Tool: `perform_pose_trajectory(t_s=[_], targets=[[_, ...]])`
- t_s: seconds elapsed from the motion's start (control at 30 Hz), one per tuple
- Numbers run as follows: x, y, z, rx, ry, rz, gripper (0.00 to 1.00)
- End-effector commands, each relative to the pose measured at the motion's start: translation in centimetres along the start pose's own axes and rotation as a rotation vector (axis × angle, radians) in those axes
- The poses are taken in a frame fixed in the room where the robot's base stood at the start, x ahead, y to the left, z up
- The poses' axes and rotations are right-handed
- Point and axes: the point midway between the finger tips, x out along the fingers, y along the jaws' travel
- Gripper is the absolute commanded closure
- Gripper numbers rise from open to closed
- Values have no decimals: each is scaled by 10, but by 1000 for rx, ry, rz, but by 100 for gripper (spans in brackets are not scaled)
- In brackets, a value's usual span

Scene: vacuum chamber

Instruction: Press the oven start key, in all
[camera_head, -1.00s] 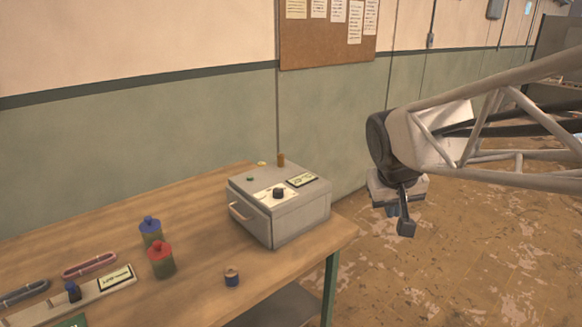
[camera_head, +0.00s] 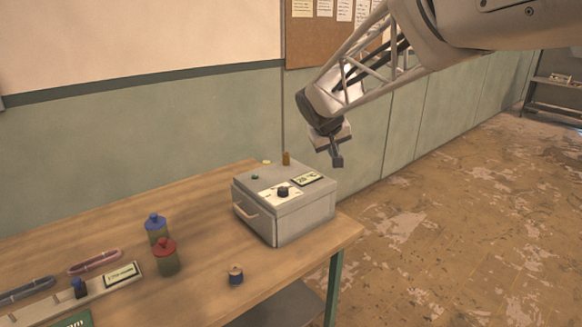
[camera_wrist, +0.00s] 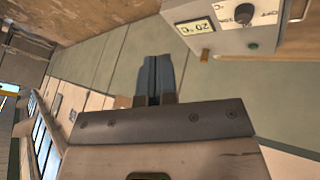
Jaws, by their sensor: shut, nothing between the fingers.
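The oven is a grey box (camera_head: 303,223) with a front handle, standing at the right end of the wooden table. Its top carries a small green key (camera_head: 255,177), a black knob (camera_head: 283,191) on a white dial plate and a display (camera_head: 307,179). In the wrist view the oven (camera_wrist: 222,38) is at the upper right, with the green key (camera_wrist: 253,45), the knob (camera_wrist: 243,13) and the display reading about 20 °C (camera_wrist: 195,27). My gripper (camera_head: 337,162) is above and right of the oven, apart from it. Its fingers (camera_wrist: 155,80) are together and empty.
On the table (camera_head: 200,260) stand a blue-capped bottle (camera_head: 157,230), a red-capped bottle (camera_head: 166,259) and a small knobbed item (camera_head: 236,275). A brown cylinder (camera_head: 286,158) is behind the oven. A labelled strip (camera_head: 110,283) and pink tray (camera_head: 95,262) lie left. The wall is close behind.

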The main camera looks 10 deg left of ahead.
Motion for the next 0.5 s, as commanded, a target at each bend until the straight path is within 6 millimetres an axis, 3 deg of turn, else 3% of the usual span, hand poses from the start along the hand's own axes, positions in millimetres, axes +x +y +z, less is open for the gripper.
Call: perform_pose_trajectory(t_s=[0.5], targets=[[58, -70, -116, -124, 109, 24, 100]])
